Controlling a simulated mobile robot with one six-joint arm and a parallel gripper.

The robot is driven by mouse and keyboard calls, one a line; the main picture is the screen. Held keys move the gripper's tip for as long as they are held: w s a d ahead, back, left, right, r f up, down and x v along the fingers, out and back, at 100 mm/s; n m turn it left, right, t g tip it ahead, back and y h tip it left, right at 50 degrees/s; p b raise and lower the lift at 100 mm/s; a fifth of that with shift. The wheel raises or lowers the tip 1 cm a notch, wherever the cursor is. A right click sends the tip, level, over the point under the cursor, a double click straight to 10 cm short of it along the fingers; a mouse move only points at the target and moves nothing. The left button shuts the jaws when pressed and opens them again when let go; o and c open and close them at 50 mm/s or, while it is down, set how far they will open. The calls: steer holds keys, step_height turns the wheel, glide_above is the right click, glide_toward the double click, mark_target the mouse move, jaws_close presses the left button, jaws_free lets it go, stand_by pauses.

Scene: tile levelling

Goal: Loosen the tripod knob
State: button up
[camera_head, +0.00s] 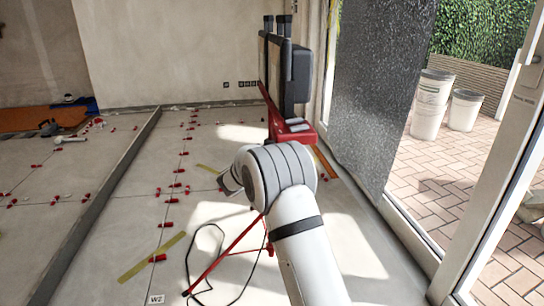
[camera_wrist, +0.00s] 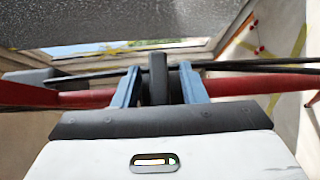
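The tripod (camera_head: 233,250) is red, with thin legs standing on the floor and a black device mounted on top. In the wrist view its red tubes (camera_wrist: 250,84) run across the picture. The black tripod knob (camera_wrist: 158,80) stands between the two blue-grey fingers of my gripper (camera_wrist: 160,82). One finger is on each side of the knob, with dark parts filling much of the space between. I cannot tell whether the fingers touch it. In the head view my white arm hides the gripper and the knob.
A black cable (camera_head: 205,262) loops on the floor beside the tripod legs. Several red levelling clips (camera_head: 165,225) dot the tile joints. A dark speckled panel (camera_head: 375,90) stands at the right by the door frame. Floor left of the tripod is mostly open.

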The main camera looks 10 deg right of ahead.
jaws_close()
stand_by(0.3)
steer(key=shift+n+t+h, duration=0.3)
steer(key=shift+n, duration=0.2)
jaws_free()
